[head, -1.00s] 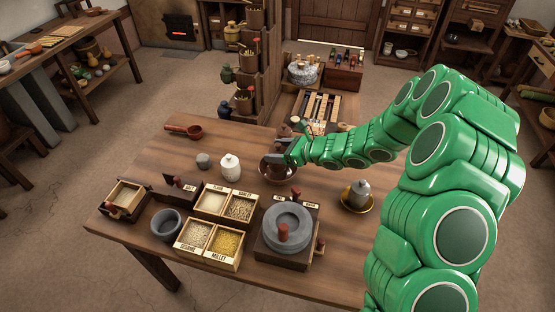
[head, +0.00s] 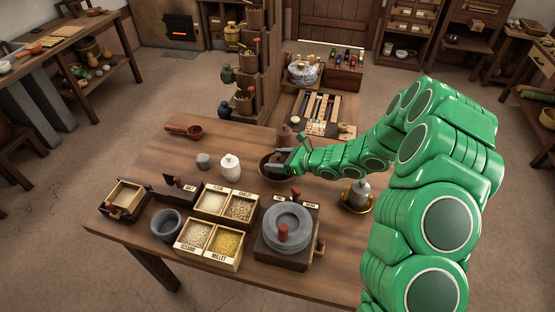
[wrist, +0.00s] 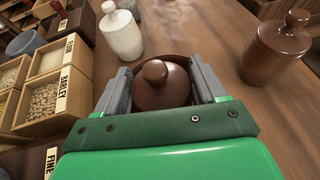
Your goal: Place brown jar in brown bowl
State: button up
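A brown lidded jar with a round knob (wrist: 162,84) is between the two fingers of my gripper (wrist: 162,88) in the wrist view. The fingers lie close along both its sides and appear shut on it. A dark rim of the brown bowl (wrist: 176,58) shows just behind this jar; the jar's base is hidden. In the head view my gripper (head: 290,164) is low at the brown bowl (head: 265,168), covering its right part. A second brown lidded jar (head: 284,138) stands on the table behind the bowl; it also shows at right in the wrist view (wrist: 277,54).
A white lidded jar (head: 230,168) stands left of the bowl. Grain boxes (head: 215,218), a stone quern (head: 287,222) and a grey mortar (head: 166,225) fill the front. The table's back left is mostly clear.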

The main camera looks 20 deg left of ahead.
jog(key=o, duration=0.4)
jog(key=shift+r, duration=0.1)
jog(key=v, duration=1.2)
jog(key=shift+r, duration=0.15)
